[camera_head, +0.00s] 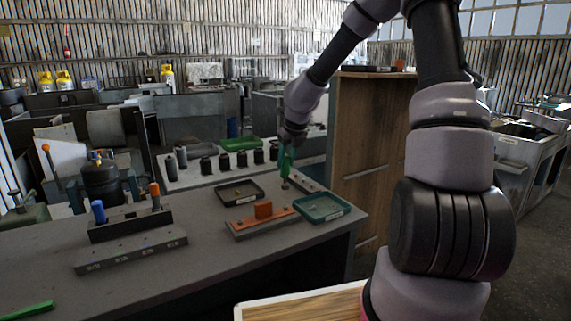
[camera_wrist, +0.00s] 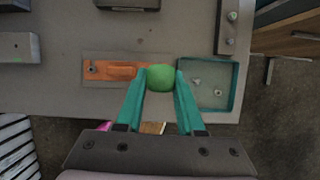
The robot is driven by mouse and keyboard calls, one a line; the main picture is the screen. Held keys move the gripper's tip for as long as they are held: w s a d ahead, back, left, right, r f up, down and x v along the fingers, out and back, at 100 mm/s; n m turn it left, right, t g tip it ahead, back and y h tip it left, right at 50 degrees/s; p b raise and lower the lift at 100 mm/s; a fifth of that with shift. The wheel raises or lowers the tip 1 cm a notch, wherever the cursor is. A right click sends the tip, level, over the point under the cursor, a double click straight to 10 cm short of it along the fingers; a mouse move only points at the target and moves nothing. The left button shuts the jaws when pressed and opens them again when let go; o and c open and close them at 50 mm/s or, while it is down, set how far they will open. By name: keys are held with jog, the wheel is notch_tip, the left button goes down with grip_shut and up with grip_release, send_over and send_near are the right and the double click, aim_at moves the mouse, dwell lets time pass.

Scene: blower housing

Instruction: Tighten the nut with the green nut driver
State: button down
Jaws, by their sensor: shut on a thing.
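My gripper (camera_head: 287,150) is shut on the green nut driver (camera_head: 286,162). It holds the driver upright, shaft down, above the bench; I cannot tell whether the tip touches anything. In the wrist view the driver's round green end (camera_wrist: 160,77) sits between the teal fingers of my gripper (camera_wrist: 161,80) and hides what lies below. The orange fixture (camera_head: 245,222) with a raised block lies on the bench, in front of the driver in the head view. The wrist view shows its orange plate (camera_wrist: 115,70) with a dark round feature at the left end. I cannot make out the nut for certain.
A teal tray (camera_head: 345,207) with small parts lies right of the fixture. A black tray (camera_head: 219,198) lies behind it. A rack (camera_head: 130,226) holds blue and orange drivers at left. Several black bottles (camera_head: 224,162) stand behind. A wooden cabinet (camera_head: 365,150) rises at right.

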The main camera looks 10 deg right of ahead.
aim_at(288, 174)
notch_tip(288, 174, down, 2)
jog(key=shift+s+d+f, duration=0.1)
jog(key=shift+f, duration=1.65)
jog(key=shift+f, duration=0.35)
